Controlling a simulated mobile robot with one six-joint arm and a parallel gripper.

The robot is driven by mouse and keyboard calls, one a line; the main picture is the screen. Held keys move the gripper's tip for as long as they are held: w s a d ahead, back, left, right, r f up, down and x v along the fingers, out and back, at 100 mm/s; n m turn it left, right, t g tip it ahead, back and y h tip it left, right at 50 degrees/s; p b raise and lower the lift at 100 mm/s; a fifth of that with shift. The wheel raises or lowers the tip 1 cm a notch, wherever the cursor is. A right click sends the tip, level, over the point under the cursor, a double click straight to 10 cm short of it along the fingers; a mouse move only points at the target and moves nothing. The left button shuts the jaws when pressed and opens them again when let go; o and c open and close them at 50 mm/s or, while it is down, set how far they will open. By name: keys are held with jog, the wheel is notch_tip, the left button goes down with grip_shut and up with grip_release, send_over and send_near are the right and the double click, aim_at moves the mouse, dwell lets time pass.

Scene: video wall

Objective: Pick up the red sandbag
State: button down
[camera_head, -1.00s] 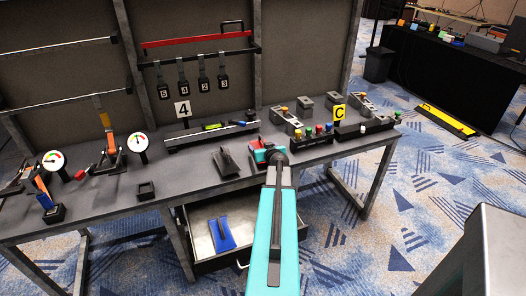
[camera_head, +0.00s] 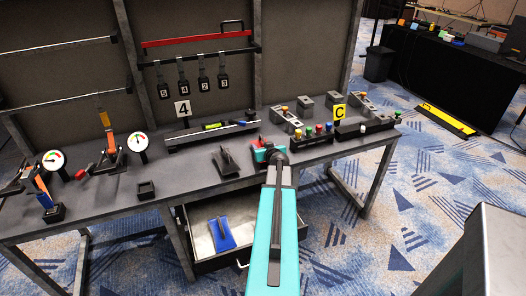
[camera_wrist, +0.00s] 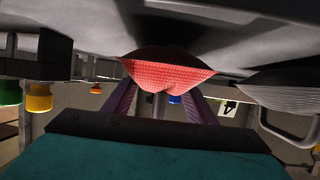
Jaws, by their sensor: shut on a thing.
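The red sandbag (camera_wrist: 166,74) is between the two purple fingers of my gripper (camera_wrist: 162,104) in the wrist view, which shows the scene upside down. My gripper is shut on the sandbag. In the head view, my gripper (camera_head: 263,154) is over the front part of the table, right of a dark grey sandbag-like piece (camera_head: 226,160). Only a small bit of red shows there, as my arm hides most of the bag. I cannot tell whether the bag touches the tabletop.
The open drawer (camera_head: 200,242) below holds a blue sandbag (camera_head: 222,234). The yellow C sign (camera_head: 339,112) is to the right. A small black square holder (camera_head: 146,190) is left.

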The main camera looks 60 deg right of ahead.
jog(key=shift+r, duration=0.2)
jog(key=shift+r, duration=4.9)
